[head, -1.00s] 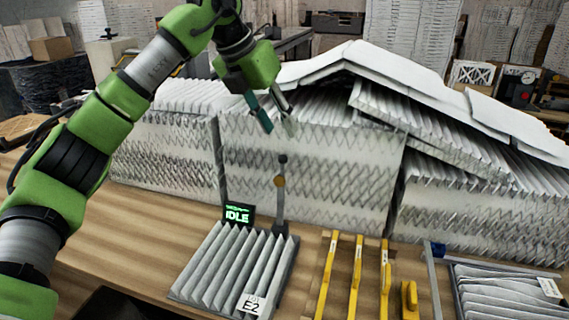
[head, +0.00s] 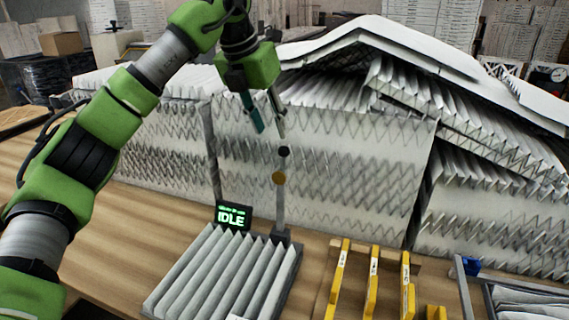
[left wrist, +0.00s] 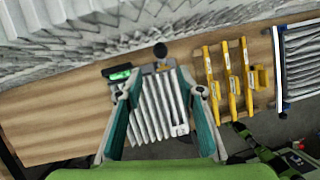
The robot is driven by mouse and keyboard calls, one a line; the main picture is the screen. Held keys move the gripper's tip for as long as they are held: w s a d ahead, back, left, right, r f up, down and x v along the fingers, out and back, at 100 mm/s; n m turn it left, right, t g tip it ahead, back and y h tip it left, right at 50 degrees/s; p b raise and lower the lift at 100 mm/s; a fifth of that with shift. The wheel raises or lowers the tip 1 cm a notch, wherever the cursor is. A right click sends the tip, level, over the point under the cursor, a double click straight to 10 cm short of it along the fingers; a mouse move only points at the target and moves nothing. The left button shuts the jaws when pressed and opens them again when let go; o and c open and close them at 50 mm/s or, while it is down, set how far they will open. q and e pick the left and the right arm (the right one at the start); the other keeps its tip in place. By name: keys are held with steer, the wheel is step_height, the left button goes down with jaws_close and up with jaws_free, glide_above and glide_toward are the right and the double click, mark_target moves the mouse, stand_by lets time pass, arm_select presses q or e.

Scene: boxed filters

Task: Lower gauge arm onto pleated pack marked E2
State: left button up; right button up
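The gauge arm (head: 280,205) stands upright at the back of the gauge base, with a black knob on top and a bronze disc below it. Its black knob shows in the left wrist view (left wrist: 160,50). The grey-white pleated pack (head: 215,275) lies flat in front of it. The pack's label (left wrist: 180,130) is too small to read in the left wrist view and is almost cut off in the head view. My left gripper (head: 269,132) is open and empty, pointing down just above the knob, apart from it. Its fingers spread wide in the left wrist view (left wrist: 162,90).
A small display (head: 233,216) reads IDLE beside the arm's foot. Yellow tools (head: 372,280) lie in a rack to the right, with another framed pack (head: 525,300) beyond. Large stacked pleated filters (head: 320,165) stand close behind the gauge. Bare wood lies left of the pack.

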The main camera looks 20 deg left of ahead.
mark_target(282, 159)
arm_select(q)
steer(key=p+x, duration=0.3)
steer(key=x, duration=0.9)
steer(key=shift+s, duration=0.15)
steer(key=shift+f, duration=0.1)
jaws_close()
